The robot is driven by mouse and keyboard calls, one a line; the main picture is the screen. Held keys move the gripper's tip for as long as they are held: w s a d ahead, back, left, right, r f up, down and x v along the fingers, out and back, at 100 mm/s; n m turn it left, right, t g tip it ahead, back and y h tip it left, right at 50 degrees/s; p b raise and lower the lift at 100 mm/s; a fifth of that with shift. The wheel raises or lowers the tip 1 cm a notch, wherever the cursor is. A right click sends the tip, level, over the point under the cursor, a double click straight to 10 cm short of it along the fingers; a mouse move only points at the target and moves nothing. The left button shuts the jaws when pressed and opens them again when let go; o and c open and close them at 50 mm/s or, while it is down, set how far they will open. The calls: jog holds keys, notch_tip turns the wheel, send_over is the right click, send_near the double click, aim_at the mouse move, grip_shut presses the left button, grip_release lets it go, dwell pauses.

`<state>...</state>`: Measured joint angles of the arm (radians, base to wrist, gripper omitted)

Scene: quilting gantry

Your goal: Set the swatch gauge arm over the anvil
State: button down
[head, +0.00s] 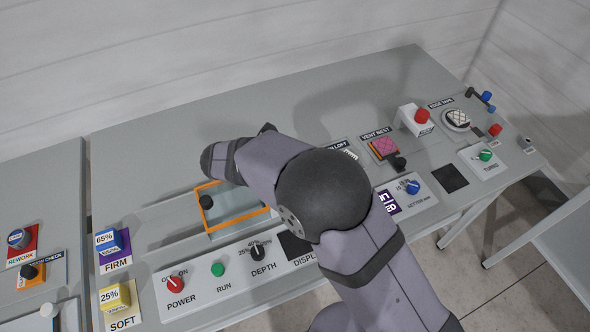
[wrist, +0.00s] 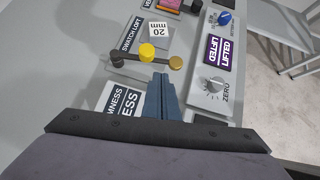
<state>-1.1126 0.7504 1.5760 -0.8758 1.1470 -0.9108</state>
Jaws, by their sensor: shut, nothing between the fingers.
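In the wrist view, the swatch gauge arm (wrist: 134,54) is a dark bar running from a dark round post at its left towards the right. A bright yellow knob (wrist: 147,51) stands on it, and a duller brass disc (wrist: 176,62) is at the right end. I cannot clearly make out the anvil. My gripper (wrist: 164,78) has its blue fingers together and empty, just in front of the bar between knob and disc; contact is unclear. In the head view my own arm hides the gripper and gauge.
In the head view, a red-topped button box (head: 417,120) and pink swatch (head: 382,147) stand behind my arm. An orange frame (head: 207,216) lies left.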

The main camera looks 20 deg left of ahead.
jog(key=shift+p+x, duration=0.65)
jog(key=shift+x, duration=2.65)
jog(key=shift+w+d+n+y+b, duration=0.35)
jog(key=shift+d+n, duration=0.15)
jog(key=shift+n, duration=0.1)
jog(key=shift+w+d+n+t+y+b, duration=0.45)
jog(key=shift+d+n+t+b, duration=0.1)
jog(key=shift+n, duration=0.15)
jog(key=w+n+y+b, duration=0.1)
jog(key=d+n+y+b, duration=0.1)
jog(key=b, duration=0.1)
jog(key=w+n+b, duration=0.1)
jog(key=shift+w+d+f+t+y+b, duration=0.25)
jog(key=shift+w+d+f+y+b, duration=0.05)
jog(key=shift+w+d+y, duration=0.1)
jog(key=w+n+y+b, duration=0.2)
jog(key=n, duration=0.1)
jog(key=shift+w+d+r+b, duration=0.2)
jog(key=shift+w+d+b, duration=0.05)
jog(key=shift+d+b, duration=0.15)
jog(key=shift+w+r+n, duration=0.15)
jog(key=shift+w+n, duration=0.15)
jog(key=shift+w, duration=0.4)
jog(key=shift+r, duration=0.15)
